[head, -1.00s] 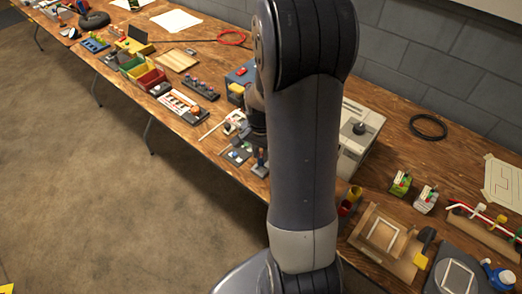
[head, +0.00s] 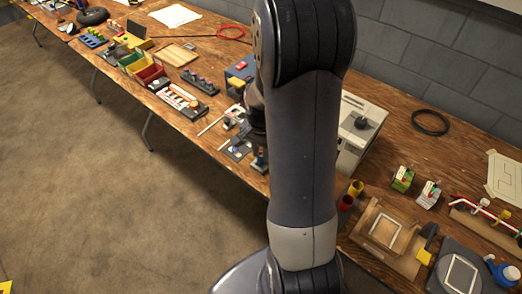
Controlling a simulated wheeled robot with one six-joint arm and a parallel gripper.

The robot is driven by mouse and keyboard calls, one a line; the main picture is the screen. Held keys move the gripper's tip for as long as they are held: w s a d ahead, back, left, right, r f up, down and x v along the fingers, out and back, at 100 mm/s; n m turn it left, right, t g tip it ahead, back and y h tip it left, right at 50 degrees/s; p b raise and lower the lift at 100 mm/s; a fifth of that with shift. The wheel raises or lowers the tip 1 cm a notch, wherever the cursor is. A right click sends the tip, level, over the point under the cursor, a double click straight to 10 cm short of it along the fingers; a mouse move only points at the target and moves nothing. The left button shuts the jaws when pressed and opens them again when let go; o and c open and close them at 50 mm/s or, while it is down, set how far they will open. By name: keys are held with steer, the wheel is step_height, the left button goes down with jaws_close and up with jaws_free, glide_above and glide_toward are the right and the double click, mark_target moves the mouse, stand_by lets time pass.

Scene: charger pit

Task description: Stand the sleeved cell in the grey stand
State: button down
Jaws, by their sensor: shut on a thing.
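My own arm stands upright across the middle of the head view and hides the part of the bench behind it. I cannot pick out the sleeved cell or the grey stand for certain.
The long wooden bench (head: 415,152) runs along the grey block wall. Behind the arm stands a pale box (head: 357,130) with a dark knob. A black ring (head: 430,123), a wooden frame board (head: 386,232) and a grey slab (head: 460,270) lie right. Open floor (head: 130,210) lies in front.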

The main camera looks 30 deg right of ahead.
steer(key=shift+f+b, duration=0.55)
steer(key=shift+f, duration=0.3)
stand_by(0.6)
steer(key=c, duration=1.2)
jaws_free()
steer(key=shift+r+p, duration=2.8)
steer(key=shift+r, duration=0.75)
steer(key=shift+f, duration=0.15)
step_height(320, 180, down, 7)
steer(key=b, duration=0.5)
steer(key=shift+b, duration=0.3)
steer(key=shift+r, duration=0.3)
